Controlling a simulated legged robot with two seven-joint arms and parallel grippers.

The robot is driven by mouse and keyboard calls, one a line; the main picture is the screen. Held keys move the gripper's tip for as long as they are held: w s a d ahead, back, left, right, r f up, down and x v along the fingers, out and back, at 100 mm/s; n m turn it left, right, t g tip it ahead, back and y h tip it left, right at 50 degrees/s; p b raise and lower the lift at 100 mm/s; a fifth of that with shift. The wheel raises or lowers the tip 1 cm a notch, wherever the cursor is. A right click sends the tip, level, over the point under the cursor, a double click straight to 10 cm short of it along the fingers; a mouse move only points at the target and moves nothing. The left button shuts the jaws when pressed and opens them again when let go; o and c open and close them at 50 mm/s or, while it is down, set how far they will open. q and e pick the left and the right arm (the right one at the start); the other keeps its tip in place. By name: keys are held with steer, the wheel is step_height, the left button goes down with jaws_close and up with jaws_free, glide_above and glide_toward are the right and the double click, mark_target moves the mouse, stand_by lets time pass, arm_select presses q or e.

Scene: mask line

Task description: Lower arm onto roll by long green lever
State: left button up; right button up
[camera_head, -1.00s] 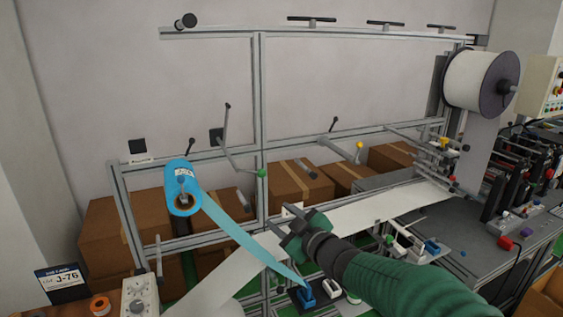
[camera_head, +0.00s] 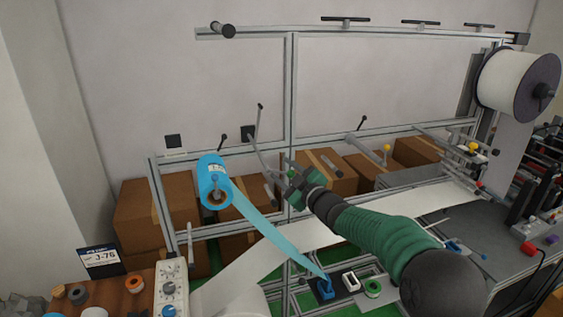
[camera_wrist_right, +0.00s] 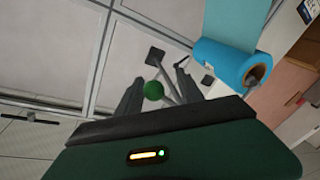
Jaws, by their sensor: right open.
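The long lever (camera_head: 262,160) hangs from the frame at an angle, with a green ball knob at its low end. The blue roll (camera_head: 212,172) sits on a spindle left of the lever, and its blue strip runs down to the right. My right gripper (camera_head: 288,178) is at the lever's knob end and partly hides it. In the right wrist view the green knob (camera_wrist_right: 153,90) appears between the two open fingers, with no clear contact. The blue roll (camera_wrist_right: 222,62) shows at the right there. The lever is raised clear of the roll. My left gripper is not in view.
Metal frame bars (camera_head: 290,90) surround the lever. Brown boxes (camera_head: 150,215) stand behind. A white web (camera_head: 390,210) runs below my right arm. A large white reel (camera_head: 505,85) is at the right. A dial box (camera_head: 171,285) stands at the lower left.

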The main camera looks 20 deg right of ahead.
steer(key=shift+w+a+r, duration=0.1)
steer(key=shift+w+a, duration=0.1)
steer(key=shift+w, duration=0.4)
steer(key=shift+w+d, duration=0.1)
steer(key=shift+w, duration=0.1)
steer(key=shift+d+f, duration=0.2)
steer(key=shift+d, duration=0.4)
steer(key=shift+c, duration=0.3)
steer(key=shift+s, duration=0.1)
steer(key=c, duration=0.5)
steer(key=shift+a, duration=0.25)
jaws_close()
steer(key=shift+r, duration=0.2)
